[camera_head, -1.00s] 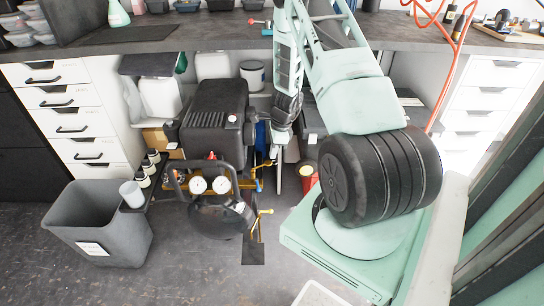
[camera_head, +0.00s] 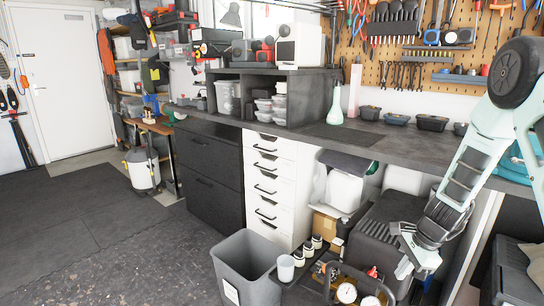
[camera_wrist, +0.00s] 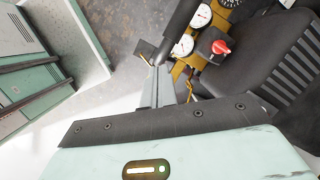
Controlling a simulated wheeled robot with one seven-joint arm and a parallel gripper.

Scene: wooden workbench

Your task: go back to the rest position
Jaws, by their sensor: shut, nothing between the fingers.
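My gripper (camera_head: 404,268) hangs low at the right in the head view, beside the black compressor under the bench. My pale green arm comes down to it from the upper right. In the wrist view its narrow grey fingers (camera_wrist: 160,88) are together with nothing between them. They show against the floor, near the compressor's gauges, and I see no contact.
The compressor (camera_head: 378,235) stands under the workbench (camera_head: 400,147). A grey bin (camera_head: 245,270) and white drawers (camera_head: 268,190) are to its left. The wrist view shows the compressor's red knob (camera_wrist: 221,47). Open floor (camera_head: 90,235) lies at the left.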

